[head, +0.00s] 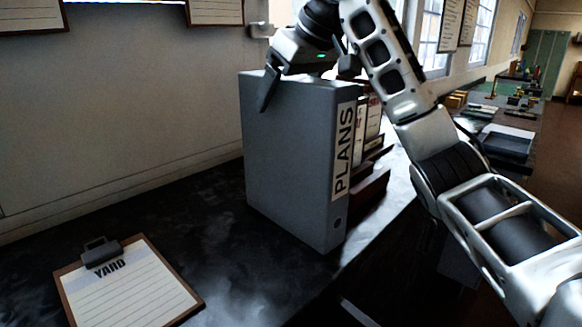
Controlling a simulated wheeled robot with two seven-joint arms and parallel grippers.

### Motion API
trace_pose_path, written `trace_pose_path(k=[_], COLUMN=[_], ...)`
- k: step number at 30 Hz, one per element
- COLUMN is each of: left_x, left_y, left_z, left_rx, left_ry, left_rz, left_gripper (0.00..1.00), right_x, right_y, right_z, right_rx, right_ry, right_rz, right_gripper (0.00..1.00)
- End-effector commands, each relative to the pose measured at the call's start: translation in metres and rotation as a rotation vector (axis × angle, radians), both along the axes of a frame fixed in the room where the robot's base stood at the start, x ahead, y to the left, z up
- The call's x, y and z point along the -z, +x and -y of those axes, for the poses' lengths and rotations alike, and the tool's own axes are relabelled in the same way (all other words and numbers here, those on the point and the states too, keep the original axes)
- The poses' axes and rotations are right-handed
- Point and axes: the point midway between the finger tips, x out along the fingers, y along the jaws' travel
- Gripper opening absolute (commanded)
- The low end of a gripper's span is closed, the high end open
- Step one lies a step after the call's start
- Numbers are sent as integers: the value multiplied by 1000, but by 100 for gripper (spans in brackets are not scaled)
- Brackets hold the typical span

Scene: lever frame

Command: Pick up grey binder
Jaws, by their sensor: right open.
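The grey binder (288,150) stands upright on the dark worktop, its spine with a white "PLANS" label turned to the right. My right gripper (304,84) is at the binder's top edge, reaching in from above. It is open. One dark finger hangs down in front of the binder's broad left face near the top. The other finger is mostly hidden behind the gripper body and binder top, so I cannot tell whether either touches the binder. My left gripper is not in view.
A clipboard (133,290) marked "YARD" lies on the worktop (215,225) at the lower left. More binders (372,118) and a brown rack (370,190) stand close behind the grey binder. The wall (110,110) runs along the back.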

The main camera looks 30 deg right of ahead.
Motion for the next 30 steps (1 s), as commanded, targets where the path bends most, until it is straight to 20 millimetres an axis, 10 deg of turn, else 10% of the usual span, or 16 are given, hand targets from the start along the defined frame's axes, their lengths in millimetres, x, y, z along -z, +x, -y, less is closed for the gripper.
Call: trace_pose_path(k=[6, 15, 30], left_x=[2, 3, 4], left_y=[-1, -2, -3], left_z=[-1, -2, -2], left_rx=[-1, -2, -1], left_ry=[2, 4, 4], left_rz=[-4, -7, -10], left_gripper=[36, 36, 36], right_x=[1, 0, -11], right_y=[0, 0, 0], right_z=[0, 0, 0], right_rx=[1, 0, -1], right_ry=[0, 0, 1], right_rz=[1, 1, 6], right_gripper=[81, 0, 0])
